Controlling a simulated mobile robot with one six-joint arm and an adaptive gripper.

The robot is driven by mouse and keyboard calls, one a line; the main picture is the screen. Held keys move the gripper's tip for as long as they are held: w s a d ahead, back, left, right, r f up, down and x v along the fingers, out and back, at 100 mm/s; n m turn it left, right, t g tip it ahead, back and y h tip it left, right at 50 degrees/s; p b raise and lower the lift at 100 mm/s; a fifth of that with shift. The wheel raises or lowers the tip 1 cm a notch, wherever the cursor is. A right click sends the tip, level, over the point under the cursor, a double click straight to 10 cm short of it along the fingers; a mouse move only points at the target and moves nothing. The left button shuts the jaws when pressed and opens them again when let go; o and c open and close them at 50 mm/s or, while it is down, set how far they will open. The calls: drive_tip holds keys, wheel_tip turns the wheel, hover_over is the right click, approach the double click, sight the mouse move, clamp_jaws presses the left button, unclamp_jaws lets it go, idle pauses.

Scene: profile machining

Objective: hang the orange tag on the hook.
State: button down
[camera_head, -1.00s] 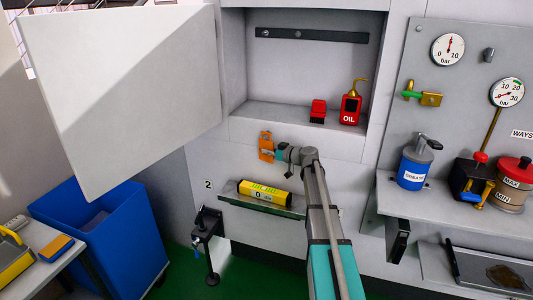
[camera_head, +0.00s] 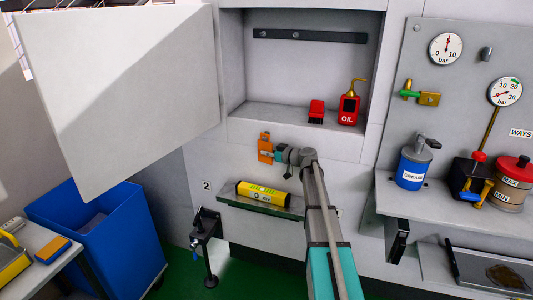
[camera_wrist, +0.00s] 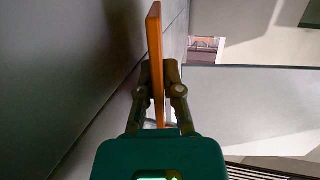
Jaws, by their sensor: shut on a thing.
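The orange tag (camera_head: 265,147) is upright in front of the cabinet wall, just below the open recess. My gripper (camera_head: 277,154) is shut on it from the right. In the wrist view the tag (camera_wrist: 156,60) shows edge-on between the two fingers of my gripper (camera_wrist: 158,88) and sticks out beyond them. A dark rail (camera_head: 310,36) with small round pegs runs along the recess's back wall, above and behind the tag. I cannot tell which peg is the hook. The tag is clear of the rail.
An open cabinet door (camera_head: 115,90) stands at the left. A red oil can (camera_head: 349,108) and a small red item (camera_head: 316,111) stand on the recess floor. A blue bin (camera_head: 105,235) stands at lower left.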

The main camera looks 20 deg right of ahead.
drive_tip(key=c, duration=0.7)
unclamp_jaws()
drive_tip(key=shift+s, duration=0.15)
